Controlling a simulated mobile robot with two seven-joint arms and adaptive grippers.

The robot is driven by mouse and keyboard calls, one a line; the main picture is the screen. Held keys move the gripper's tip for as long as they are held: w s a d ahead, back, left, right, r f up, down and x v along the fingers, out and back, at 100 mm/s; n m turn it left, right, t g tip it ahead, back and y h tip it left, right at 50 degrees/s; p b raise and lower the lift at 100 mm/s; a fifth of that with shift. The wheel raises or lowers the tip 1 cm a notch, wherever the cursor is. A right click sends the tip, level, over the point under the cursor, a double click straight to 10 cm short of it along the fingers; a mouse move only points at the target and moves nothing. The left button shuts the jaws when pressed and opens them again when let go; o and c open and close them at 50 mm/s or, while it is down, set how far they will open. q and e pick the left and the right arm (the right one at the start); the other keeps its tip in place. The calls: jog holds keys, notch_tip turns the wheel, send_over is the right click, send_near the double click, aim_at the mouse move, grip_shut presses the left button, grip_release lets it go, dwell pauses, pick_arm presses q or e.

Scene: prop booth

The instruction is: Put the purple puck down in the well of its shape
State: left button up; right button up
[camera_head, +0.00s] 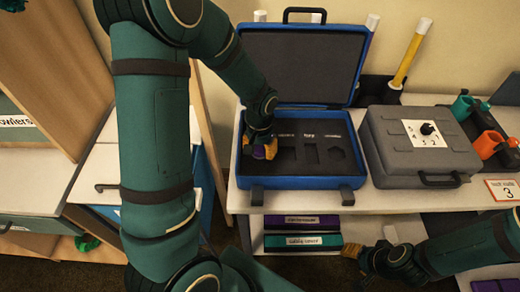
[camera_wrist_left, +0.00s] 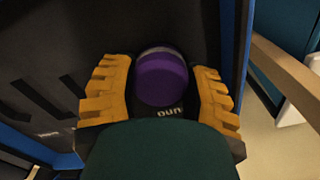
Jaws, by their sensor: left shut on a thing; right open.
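The blue case (camera_head: 355,183) stands open on the shelf, with dark foam holding several shaped wells. A rectangular well (camera_head: 311,154) and a many-sided well (camera_head: 337,158) show to the right of my left gripper (camera_head: 262,151). That gripper is low over the foam's left end, shut on the purple puck (camera_head: 258,152). In the left wrist view the puck (camera_wrist_left: 163,80) has a rounded outline and lies between the two orange fingers. The foam beneath it is hidden, with part of a label showing beside it. My right gripper (camera_head: 352,250) is open and empty, below the shelf front.
The raised lid (camera_head: 300,65) stands behind the wells. A closed grey case (camera_head: 420,145) with a dial is close on the right. Orange and teal holders (camera_head: 484,130) are farther right. Labelled boxes (camera_head: 302,242) lie on the lower shelf.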

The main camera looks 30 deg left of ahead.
pick_arm(q)
jog(key=shift+f, duration=0.25)
jog(key=shift+s+d+f+b, duration=0.1)
jog(key=shift+s+f+b, duration=0.25)
jog(key=shift+b, duration=0.15)
jog(key=o, duration=0.9)
jog(key=shift+w+f, duration=0.1)
